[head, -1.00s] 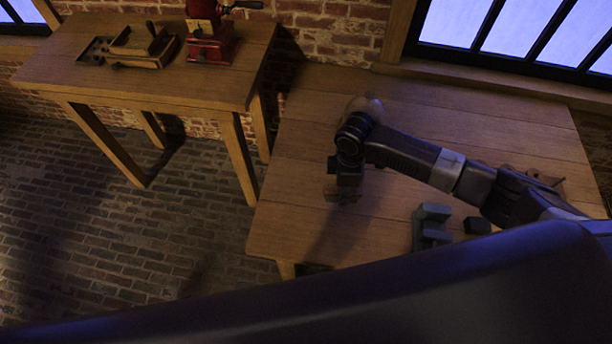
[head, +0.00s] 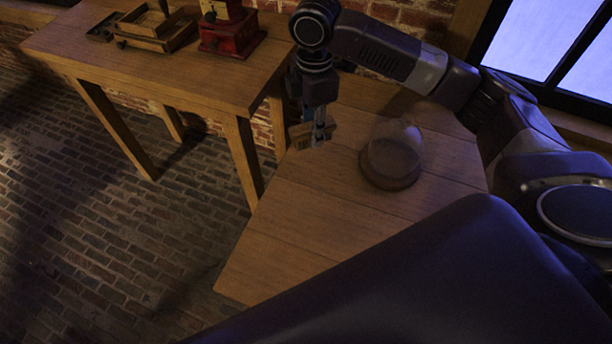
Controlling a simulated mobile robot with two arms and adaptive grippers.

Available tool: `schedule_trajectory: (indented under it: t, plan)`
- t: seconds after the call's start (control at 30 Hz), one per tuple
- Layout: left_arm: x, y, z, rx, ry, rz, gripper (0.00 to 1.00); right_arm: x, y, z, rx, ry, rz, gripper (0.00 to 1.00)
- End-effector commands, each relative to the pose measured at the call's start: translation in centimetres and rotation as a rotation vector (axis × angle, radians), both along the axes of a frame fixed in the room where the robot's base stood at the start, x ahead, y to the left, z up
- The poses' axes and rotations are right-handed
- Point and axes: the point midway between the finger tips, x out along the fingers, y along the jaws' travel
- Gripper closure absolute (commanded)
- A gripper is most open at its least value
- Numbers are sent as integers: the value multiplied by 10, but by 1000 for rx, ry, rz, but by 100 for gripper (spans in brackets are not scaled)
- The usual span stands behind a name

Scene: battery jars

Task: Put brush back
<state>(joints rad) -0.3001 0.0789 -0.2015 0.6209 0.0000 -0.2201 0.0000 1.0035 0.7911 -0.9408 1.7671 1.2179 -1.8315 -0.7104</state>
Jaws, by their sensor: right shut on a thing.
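My right gripper (head: 318,130) hangs pointing down from the arm at the top centre of the head view. It is shut on a small tan, wooden-looking block, which I take to be the brush (head: 299,137). The gripper and brush are above the left back part of the near table (head: 310,215), close to the gap between the two tables. The gripper hides part of the brush. My left gripper is not in view.
A glass dome on a dark round base (head: 390,165) stands on the near table, right of the gripper. The far-left table (head: 190,72) holds a wooden box (head: 155,32) and a red grinder (head: 231,32). The near table's front left is bare.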

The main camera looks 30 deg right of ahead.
Motion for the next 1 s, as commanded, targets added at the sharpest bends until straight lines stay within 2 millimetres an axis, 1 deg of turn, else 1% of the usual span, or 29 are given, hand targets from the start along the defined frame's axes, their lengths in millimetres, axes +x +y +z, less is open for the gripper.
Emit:
schedule_trajectory:
  t: [0.03, 0.1, 0.3, 0.4, 0.5, 0.67, 0.9, 1.0]
  plan:
    - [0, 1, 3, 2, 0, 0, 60, -2, 0, -13, -1, 8, -1, 98]
    - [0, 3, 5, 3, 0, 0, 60, -3, 0, -32, -1, 8, -1, 98]
    - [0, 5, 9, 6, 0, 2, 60, -2, 0, -86, -1, 6, -2, 98]
    - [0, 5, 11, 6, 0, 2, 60, -2, 1, -109, 0, 5, -1, 98]
    - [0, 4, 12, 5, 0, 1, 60, -1, 0, -124, -1, 3, -1, 98]
    - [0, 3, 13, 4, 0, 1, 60, -1, 0, -137, 0, 2, -1, 98]
    - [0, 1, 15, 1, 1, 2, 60, -1, 0, -171, 0, 2, -2, 98]
    - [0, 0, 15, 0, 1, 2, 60, 0, 0, -177, 0, -1, -1, 98]
